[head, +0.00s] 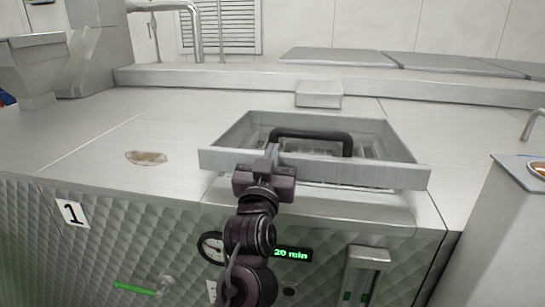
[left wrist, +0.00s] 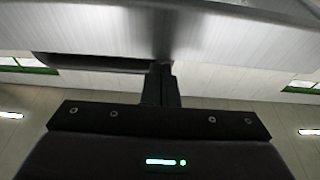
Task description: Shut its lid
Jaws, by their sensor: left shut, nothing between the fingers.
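The machine's steel front (head: 125,235) has a "1" plate, a gauge and a "20 min" display. On its top is a framed metal opening with a broad front panel (head: 350,174); bars show inside. A dark, bent handle (head: 312,134) spans part of it. I cannot tell how far the lid stands open. My left gripper (head: 273,152) is shut and empty, in front of the panel, its fingertips overlapping the handle's left end in the picture. In the left wrist view the shut fingers (left wrist: 161,82) point up at a brushed metal surface (left wrist: 90,38); contact is unclear. My right gripper is out of view.
A brownish patch (head: 146,158) lies on the steel top at left, which is otherwise clear. A small metal block (head: 319,93) sits behind the opening. A tap (head: 193,25) stands at back left. A grey cabinet (head: 500,235) stands close at right.

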